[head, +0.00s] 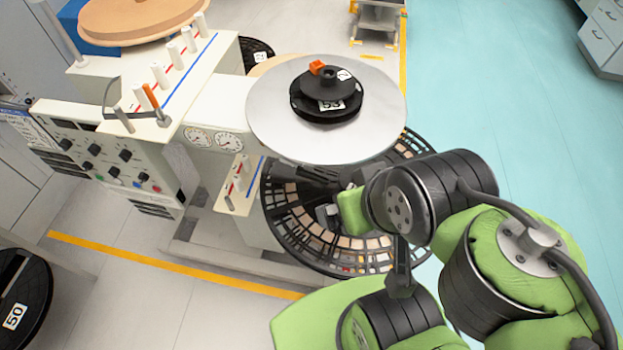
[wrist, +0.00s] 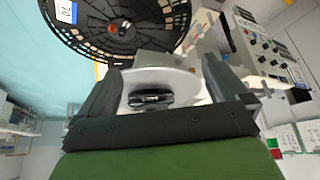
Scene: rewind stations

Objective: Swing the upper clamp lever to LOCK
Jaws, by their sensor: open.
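The rewind station stands at left in the head view. An orange-tipped lever (head: 151,97) tilts up from its top panel. An orange block (head: 317,68) sits on the black hub (head: 326,95) of the upper silver disc (head: 270,135). I cannot tell which of these is the upper clamp lever, and no LOCK mark is readable. My gripper (head: 318,197) is open below and in front of the silver disc, over the lower black reel (head: 285,212), apart from both orange parts. In the wrist view my gripper (wrist: 160,72) shows its two fingers spread, with nothing held between them.
White pegs (head: 172,52) line the station's top beside a wooden reel (head: 140,22). Gauges (head: 199,138) and knobs (head: 92,147) are on its front. A black reel labelled 50 (head: 20,300) is at lower left. The blue floor (head: 500,90) at right is clear.

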